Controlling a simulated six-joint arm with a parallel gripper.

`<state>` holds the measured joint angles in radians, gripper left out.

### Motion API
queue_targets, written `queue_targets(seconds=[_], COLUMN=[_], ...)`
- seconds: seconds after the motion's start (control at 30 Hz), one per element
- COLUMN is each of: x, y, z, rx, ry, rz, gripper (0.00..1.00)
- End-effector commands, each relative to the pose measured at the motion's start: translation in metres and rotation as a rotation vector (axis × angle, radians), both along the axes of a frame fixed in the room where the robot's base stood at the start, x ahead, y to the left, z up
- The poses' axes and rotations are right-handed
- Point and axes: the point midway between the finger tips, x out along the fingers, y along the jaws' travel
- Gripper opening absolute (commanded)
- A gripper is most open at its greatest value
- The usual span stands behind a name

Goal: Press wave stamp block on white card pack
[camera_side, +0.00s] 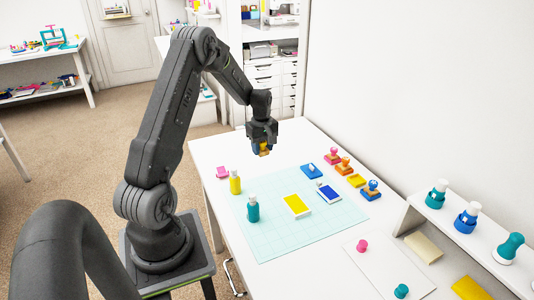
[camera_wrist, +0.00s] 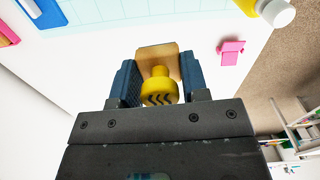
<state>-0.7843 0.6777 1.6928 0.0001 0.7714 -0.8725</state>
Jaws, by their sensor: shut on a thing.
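My gripper (camera_side: 262,138) is shut on a yellow stamp (camera_side: 264,150) and holds it in the air above the far left part of the white table. In the wrist view the stamp's yellow knob (camera_wrist: 159,92), with dark wave marks on its end, sits between the two jaws (camera_wrist: 158,88). A tan block (camera_wrist: 153,54) shows beyond the knob. Its stamping face is hidden. I cannot clearly pick out the white card pack; a flat white sheet (camera_side: 372,279) lies at the table's front right.
A yellow bottle (camera_side: 235,182) and a pink item (camera_side: 222,172) stand left. Several stamps line the right, near a raised shelf (camera_side: 449,224).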

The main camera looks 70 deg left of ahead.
Motion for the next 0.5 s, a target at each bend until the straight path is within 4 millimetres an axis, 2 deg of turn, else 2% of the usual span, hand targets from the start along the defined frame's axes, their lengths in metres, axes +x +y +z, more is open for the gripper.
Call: queue_targets(seconds=[0.1, 0.3, 0.5], x=[0.043, 0.11, 0.15], y=[-0.03, -0.094, -0.151], z=[-0.007, -0.019, -0.027], rx=[0.0, 0.0, 0.0], ry=[0.0, 0.0, -0.001], rz=[-0.017, -0.027, -0.029], gripper=[0.13, 0.13, 0.13])
